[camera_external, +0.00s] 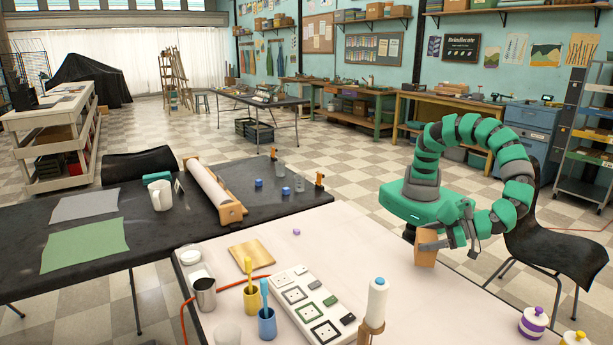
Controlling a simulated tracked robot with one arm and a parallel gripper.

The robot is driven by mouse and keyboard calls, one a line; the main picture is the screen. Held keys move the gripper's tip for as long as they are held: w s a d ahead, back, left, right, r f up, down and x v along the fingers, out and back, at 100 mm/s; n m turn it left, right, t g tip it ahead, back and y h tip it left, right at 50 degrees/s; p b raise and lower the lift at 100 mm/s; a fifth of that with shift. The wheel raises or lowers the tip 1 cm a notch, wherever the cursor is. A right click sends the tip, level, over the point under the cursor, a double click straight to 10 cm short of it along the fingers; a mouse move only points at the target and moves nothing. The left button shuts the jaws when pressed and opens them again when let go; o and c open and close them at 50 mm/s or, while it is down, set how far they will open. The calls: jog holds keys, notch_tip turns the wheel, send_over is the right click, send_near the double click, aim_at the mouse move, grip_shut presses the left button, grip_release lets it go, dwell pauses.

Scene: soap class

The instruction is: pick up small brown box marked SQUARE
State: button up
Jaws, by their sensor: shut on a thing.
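A small brown box (426,254) is at the right side of the white table (370,245). My gripper (440,242) is shut on it from the right, with the grey fingers against its upper part. The box looks upright and slightly tilted. I cannot tell whether its bottom touches the table or hangs just above it. No marking is readable on the visible faces, and the fingers hide part of it.
A white switch panel (310,302), a white bottle (377,302), a blue cup (267,322) and a metal mug (204,293) stand on the front table. A purple cube (297,232) sits near the back edge. The table's middle is clear.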

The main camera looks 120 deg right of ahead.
jog(key=s+d+r, duration=0.1)
jog(key=s+d, duration=0.8)
jog(key=s, duration=0.2)
jog(key=shift+s+r+p, duration=0.2)
jog(key=shift+s+p, duration=0.1)
jog(key=shift+p, duration=0.05)
